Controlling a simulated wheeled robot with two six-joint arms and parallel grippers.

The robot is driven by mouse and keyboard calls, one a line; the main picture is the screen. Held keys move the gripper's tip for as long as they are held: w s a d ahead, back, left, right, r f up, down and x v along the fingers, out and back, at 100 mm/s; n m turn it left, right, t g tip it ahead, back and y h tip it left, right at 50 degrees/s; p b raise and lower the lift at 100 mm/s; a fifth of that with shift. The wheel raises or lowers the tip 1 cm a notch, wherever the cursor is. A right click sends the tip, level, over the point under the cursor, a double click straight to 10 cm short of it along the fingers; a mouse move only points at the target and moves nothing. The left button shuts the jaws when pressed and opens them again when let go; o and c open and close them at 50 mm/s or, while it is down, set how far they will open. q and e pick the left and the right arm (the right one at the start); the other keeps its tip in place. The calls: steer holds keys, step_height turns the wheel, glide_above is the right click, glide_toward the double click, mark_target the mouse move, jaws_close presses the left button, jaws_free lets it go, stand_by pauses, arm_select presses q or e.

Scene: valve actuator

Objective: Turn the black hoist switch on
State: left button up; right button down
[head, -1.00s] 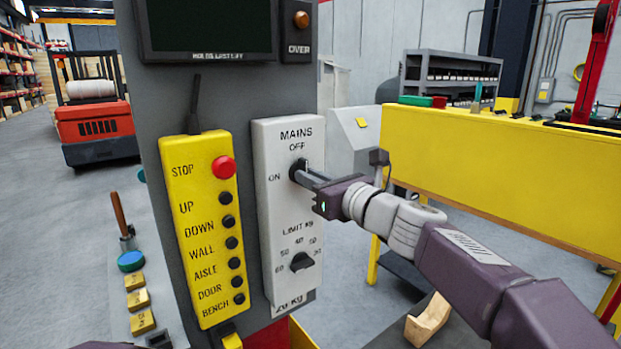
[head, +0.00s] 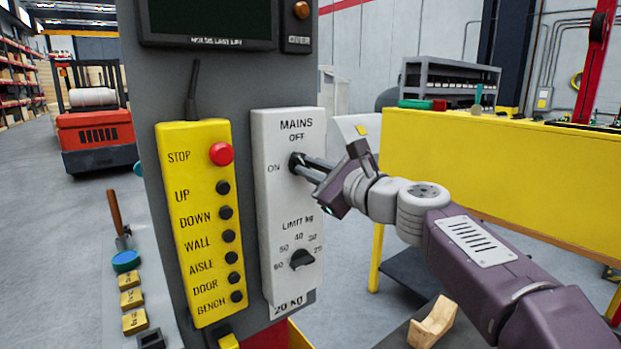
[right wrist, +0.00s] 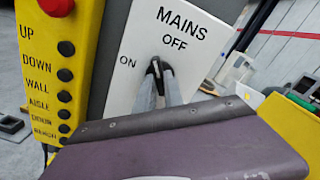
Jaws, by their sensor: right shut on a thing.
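The black MAINS switch (head: 294,161) is a small knob on a white panel (head: 306,200), with OFF printed above it and ON to its left. My right gripper (head: 301,166) reaches in from the right, its two grey fingers shut on the knob. In the right wrist view the switch (right wrist: 154,67) shows dark between the fingertips (right wrist: 159,76). The fingers hide much of it, so I cannot tell clearly which label it points to. My left gripper is not in view.
A black limit dial (head: 302,260) sits lower on the same panel. A yellow button pendant (head: 199,270) with a red STOP button (head: 221,154) hangs to the left. A yellow bench (head: 470,170) stands behind my right arm. A dark screen (head: 208,20) is above.

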steer(key=shift+f+n+b, duration=0.15)
steer(key=shift+n+b, duration=2.3)
steer(key=shift+n, duration=2.55)
steer(key=c, duration=1.4)
jaws_free()
steer(key=shift+c, duration=0.2)
steer(key=shift+s, duration=0.1)
steer(key=b+v, duration=0.2)
steer(key=v, duration=0.7)
